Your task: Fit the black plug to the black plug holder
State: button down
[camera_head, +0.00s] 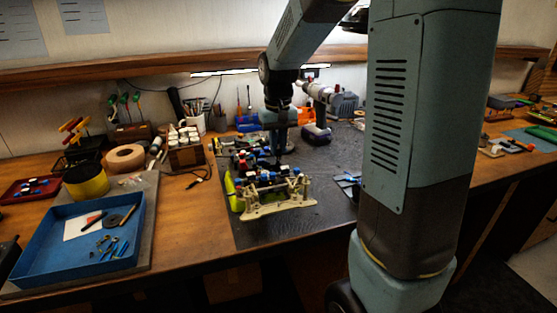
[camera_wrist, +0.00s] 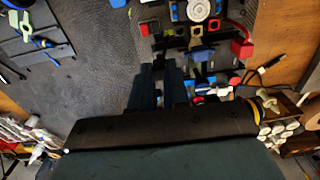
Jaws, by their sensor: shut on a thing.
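The racecar chassis (camera_head: 278,192) lies on the dark work mat, with a cream bumper at its front. In the wrist view its electronics (camera_wrist: 205,55) fill the top middle and right. My gripper (camera_wrist: 159,68) points at the edge of these parts, its two dark fingers close together. In the head view my gripper (camera_head: 277,142) hangs down over the back of the chassis. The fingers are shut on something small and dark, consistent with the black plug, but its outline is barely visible. I cannot pick out the black plug holder among the dark parts.
A blue tray (camera_head: 75,240) with small parts stands at the left. A bottle rack (camera_head: 187,150), a yellow roll (camera_head: 86,181) and a power drill (camera_head: 325,95) stand around the chassis. Bare dark mat (camera_head: 290,232) lies in front of the chassis.

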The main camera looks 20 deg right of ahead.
jog(key=shift+r, duration=1.4)
